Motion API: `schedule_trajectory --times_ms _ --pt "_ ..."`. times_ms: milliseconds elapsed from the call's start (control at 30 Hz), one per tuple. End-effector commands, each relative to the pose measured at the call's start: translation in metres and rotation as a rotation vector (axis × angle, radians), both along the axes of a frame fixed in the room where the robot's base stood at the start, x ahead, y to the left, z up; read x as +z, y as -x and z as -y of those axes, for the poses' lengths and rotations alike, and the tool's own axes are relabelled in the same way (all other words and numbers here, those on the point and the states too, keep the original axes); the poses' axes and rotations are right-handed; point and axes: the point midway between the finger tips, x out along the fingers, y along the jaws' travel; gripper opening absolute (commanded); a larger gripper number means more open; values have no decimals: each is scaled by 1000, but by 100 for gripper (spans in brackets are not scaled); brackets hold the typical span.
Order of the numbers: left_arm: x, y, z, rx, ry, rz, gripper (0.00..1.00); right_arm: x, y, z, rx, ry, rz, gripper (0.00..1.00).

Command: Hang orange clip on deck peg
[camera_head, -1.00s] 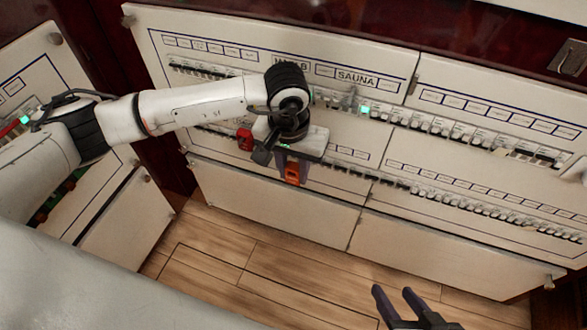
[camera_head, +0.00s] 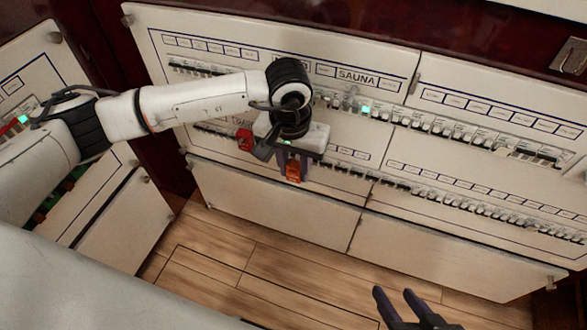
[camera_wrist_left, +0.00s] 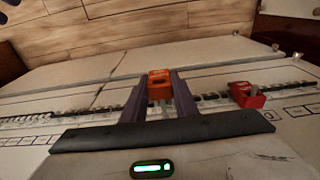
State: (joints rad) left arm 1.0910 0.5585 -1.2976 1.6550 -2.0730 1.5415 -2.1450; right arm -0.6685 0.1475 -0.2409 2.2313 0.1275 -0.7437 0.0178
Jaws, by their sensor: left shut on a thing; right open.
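The orange clip (camera_head: 293,171) is between the fingers of my left gripper (camera_head: 293,172), in front of the white breaker panel in the head view. My left gripper is shut on it. The clip also shows at the fingertips in the left wrist view (camera_wrist_left: 160,85). A red clip-like piece (camera_head: 244,139) sits on the breaker row just left of that gripper; it also shows in the left wrist view (camera_wrist_left: 247,95). My right gripper (camera_head: 400,300) is open and empty at the bottom of the head view. I cannot make out a deck peg for certain.
White breaker panels (camera_head: 270,208) with rows of switches fill the background. A green light (camera_head: 365,111) glows below the SAUNA label (camera_head: 356,77). The wooden floor (camera_head: 215,245) in front is clear. Another panel stands at the far left.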

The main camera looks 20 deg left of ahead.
Motion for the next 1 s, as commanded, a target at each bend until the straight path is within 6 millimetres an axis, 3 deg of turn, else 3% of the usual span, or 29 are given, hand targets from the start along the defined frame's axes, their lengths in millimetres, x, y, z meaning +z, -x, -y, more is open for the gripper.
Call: schedule_trajectory --times_ms 33,333,1000 --pt "-3 -2 0 1 0 1 1 -9 1 -1 0 -1 -6 44" --pt "-4 -9 0 1 0 1 1 -15 0 -2 0 -4 -3 44" --pt "-5 -3 0 1 0 1 1 -16 0 -4 0 -8 -1 44"
